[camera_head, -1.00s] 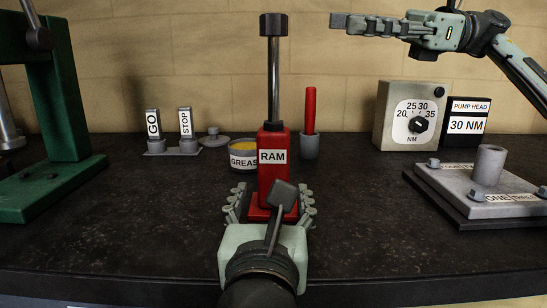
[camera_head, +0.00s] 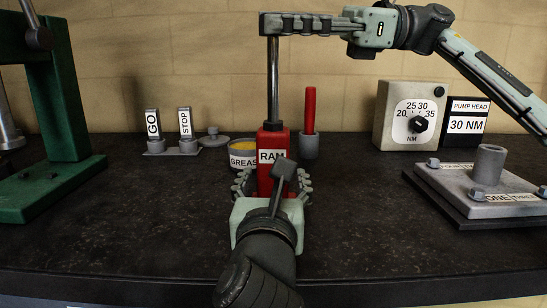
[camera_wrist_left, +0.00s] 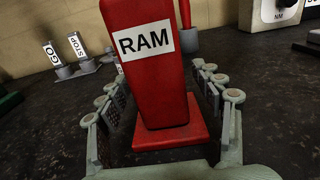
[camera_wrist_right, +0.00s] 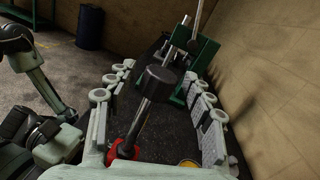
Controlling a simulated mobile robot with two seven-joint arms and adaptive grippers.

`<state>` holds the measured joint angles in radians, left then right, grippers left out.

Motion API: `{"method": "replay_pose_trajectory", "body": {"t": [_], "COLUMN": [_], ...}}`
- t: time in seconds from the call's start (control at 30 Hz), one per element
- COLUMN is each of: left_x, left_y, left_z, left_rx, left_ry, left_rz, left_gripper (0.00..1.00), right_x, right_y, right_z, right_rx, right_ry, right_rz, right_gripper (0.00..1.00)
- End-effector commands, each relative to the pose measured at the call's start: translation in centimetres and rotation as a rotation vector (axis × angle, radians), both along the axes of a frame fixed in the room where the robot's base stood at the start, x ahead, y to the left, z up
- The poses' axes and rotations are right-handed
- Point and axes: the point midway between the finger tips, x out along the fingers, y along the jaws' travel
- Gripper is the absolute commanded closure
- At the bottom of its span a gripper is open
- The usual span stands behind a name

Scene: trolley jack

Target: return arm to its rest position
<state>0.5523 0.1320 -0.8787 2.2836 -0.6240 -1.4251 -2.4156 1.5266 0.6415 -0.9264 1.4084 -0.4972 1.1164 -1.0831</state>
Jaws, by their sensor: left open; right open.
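The red ram (camera_head: 272,178) stands upright on the bench, its steel rod (camera_head: 273,85) rising from the top. My left gripper (camera_head: 273,187) is low at the front, open, with a finger on each side of the ram's red body. In the left wrist view the ram (camera_wrist_left: 155,75) stands between the fingers with gaps beside it. My right gripper (camera_head: 268,24) is open at the rod's top and hides the dark cap in the head view. In the right wrist view the black cap (camera_wrist_right: 157,82) lies between the spread fingers; I cannot tell whether they touch it.
The grease tin (camera_head: 243,153) and a red stick in a grey cup (camera_head: 310,146) stand close behind the ram. A green press frame (camera_head: 62,130) is left. The dial box (camera_head: 409,117) and a bolted plate (camera_head: 480,190) are right.

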Motion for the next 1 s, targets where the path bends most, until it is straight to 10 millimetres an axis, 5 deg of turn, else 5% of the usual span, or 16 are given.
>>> {"method": "replay_pose_trajectory", "body": {"t": [0.07, 0.5, 1.0], "left_x": [0.0, 0.0, 0.0], "left_y": [0.0, 0.0, 0.0], "left_z": [0.0, 0.0, 0.0], "left_rx": [0.0, 0.0, 0.0], "left_ry": [0.0, 0.0, 0.0], "left_rz": [0.0, 0.0, 0.0], "left_gripper": [0.34, 0.34, 0.34], "right_x": [-0.2, -0.2, 1.5], "right_y": [1.5, 1.1, -9.0], "right_z": [-0.2, -9.5, -9.4], "right_rx": [-0.002, -0.003, 0.001], "right_ry": [0.0, 0.004, 0.001], "right_rz": [0.002, 0.0, -0.005], "right_gripper": [0.48, 0.48, 0.48]}}
